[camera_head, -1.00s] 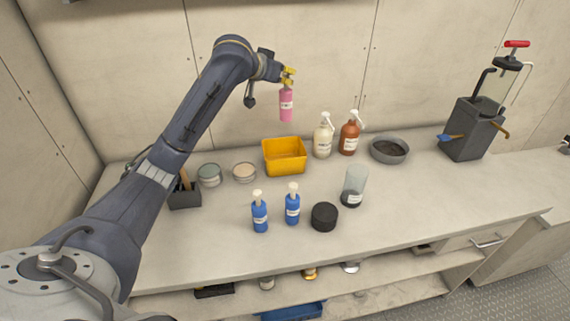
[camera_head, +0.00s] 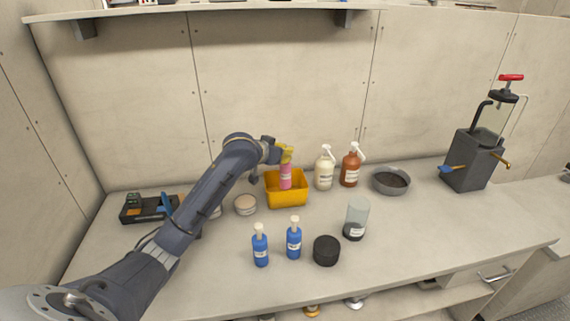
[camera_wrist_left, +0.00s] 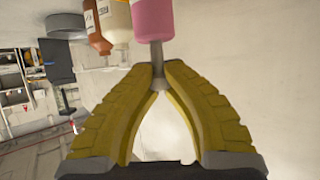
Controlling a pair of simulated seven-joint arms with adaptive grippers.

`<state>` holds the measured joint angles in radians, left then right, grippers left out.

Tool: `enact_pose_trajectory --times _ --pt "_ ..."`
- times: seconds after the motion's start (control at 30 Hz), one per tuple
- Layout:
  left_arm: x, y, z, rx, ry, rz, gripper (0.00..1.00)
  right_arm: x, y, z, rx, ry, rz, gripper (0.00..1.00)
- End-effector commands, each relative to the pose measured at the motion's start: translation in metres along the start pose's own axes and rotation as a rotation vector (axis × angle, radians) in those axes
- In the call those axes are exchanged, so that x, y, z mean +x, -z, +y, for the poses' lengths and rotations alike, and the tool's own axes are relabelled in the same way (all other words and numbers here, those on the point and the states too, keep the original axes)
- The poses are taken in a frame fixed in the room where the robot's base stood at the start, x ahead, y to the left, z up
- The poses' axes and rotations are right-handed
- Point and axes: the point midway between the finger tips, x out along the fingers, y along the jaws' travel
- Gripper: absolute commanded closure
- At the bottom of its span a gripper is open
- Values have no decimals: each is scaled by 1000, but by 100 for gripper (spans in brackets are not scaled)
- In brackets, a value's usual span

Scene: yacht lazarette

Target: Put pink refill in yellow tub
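The pink refill (camera_head: 285,176) is a pink bottle with a white label, upright, its lower part inside the yellow tub (camera_head: 289,196). The tub's front wall hides the bottle's base, so I cannot tell whether it touches the bottom. My left gripper (camera_head: 286,155), with yellow fingers, is at the bottle's top, above the tub. In the left wrist view my gripper's fingertips (camera_wrist_left: 158,78) close on the grey neck of the pink refill (camera_wrist_left: 152,18). My right gripper is not in view.
A cream spray bottle (camera_head: 324,171) and an orange-brown one (camera_head: 350,168) stand right of the tub. A round grey pan (camera_head: 391,181) is farther right. A round tin (camera_head: 245,205) is left.

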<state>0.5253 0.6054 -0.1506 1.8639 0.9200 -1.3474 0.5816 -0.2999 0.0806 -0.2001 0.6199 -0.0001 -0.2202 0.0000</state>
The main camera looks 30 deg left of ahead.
Motion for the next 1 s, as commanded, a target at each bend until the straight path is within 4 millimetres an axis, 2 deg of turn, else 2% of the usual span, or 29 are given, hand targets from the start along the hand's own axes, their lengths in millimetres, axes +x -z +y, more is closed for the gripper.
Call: enact_pose_trajectory --times 0.2,0.5,0.93,0.97,1.0 --pt "4 -7 0 -1 -1 1 100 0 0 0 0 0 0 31" --pt "18 -38 1 -2 0 -1 100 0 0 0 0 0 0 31" --pt "21 -42 1 0 0 1 100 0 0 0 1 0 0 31" --pt "21 -42 1 0 0 1 91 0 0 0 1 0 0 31" --pt "21 -42 1 0 0 1 86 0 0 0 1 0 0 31"
